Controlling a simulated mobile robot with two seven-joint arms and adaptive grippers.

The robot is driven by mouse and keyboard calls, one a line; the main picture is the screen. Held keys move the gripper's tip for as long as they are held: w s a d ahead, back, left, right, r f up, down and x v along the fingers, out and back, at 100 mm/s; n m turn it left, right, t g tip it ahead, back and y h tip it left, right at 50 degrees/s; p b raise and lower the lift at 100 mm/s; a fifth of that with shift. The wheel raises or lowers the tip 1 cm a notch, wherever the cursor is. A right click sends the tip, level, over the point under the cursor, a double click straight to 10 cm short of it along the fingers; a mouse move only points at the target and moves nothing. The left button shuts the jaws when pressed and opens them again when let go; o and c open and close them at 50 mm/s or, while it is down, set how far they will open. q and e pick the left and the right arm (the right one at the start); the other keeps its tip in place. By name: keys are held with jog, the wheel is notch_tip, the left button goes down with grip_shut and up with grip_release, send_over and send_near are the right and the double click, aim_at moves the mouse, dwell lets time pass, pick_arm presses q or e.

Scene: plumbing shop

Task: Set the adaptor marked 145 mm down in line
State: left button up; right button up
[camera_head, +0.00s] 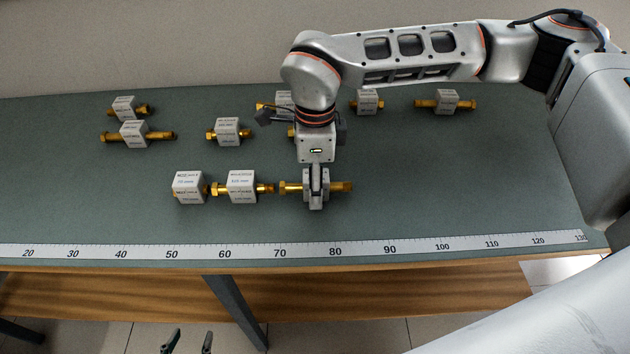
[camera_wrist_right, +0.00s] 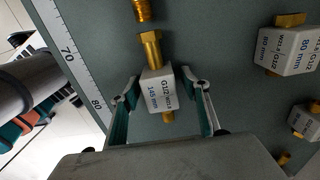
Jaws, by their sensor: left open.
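The adaptor marked 145 mm (camera_wrist_right: 158,92) is a white block with brass ends. In the right wrist view it lies between the fingers of my right gripper (camera_wrist_right: 162,80), which is open with a gap on each side. In the head view, the right gripper (camera_head: 316,190) hides most of its block, and its brass ends (camera_head: 342,187) stick out left and right. It appears to rest on the bench, at the right end of a front row with two adaptors (camera_head: 241,184) (camera_head: 188,186), a small gap from the nearer one. My left gripper (camera_head: 188,342) shows only fingertips, apart, at the bottom edge.
Several other adaptors (camera_head: 134,133) lie in the rear rows of the green bench (camera_head: 420,190); my right arm hides parts of some. A printed ruler (camera_head: 300,251) runs along the front edge. The bench right of the 145 mm adaptor is clear.

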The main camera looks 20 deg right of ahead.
jog(key=shift+r, duration=0.1)
notch_tip(320, 180, up, 12)
jog(key=shift+r, duration=0.1)
dwell(0.5)
dwell(0.4)
